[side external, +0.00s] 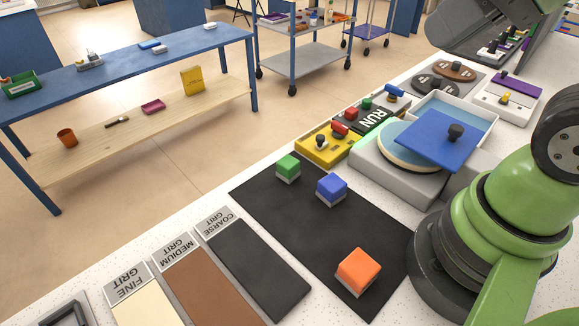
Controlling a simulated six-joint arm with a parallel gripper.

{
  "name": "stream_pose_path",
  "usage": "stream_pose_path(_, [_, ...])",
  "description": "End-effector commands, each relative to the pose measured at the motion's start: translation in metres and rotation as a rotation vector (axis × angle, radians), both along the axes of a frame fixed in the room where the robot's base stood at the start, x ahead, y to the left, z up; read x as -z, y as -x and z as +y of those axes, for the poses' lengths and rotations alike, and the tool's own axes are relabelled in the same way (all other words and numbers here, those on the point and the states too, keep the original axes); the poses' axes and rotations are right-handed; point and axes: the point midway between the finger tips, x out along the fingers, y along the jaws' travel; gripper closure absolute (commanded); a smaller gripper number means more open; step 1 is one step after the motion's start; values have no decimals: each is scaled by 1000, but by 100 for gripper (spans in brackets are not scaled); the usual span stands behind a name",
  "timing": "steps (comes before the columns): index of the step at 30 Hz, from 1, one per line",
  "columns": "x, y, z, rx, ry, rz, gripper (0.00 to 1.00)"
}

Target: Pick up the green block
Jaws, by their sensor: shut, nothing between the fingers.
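The green block (288,164) is a small cube with a pale grey lower part. It sits upright near the far left corner of a black mat (300,225) on the speckled white bench. Nothing touches it. My green arm shows at the right edge, and a dark grey part with green beside it shows at the top right. I cannot make out the fingers of my gripper in this view.
A blue block (332,188) stands close right of the green one; an orange block (358,270) is at the mat's near end. Grit strips (258,268) lie left.

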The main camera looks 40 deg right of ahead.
Motion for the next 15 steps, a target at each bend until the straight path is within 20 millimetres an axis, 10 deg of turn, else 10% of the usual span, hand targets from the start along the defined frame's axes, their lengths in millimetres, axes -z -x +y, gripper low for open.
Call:
stream_pose_path(7, [0, 0, 0, 0, 0, 0, 100])
stream_pose_path(15, [0, 0, 0, 0, 0, 0, 40])
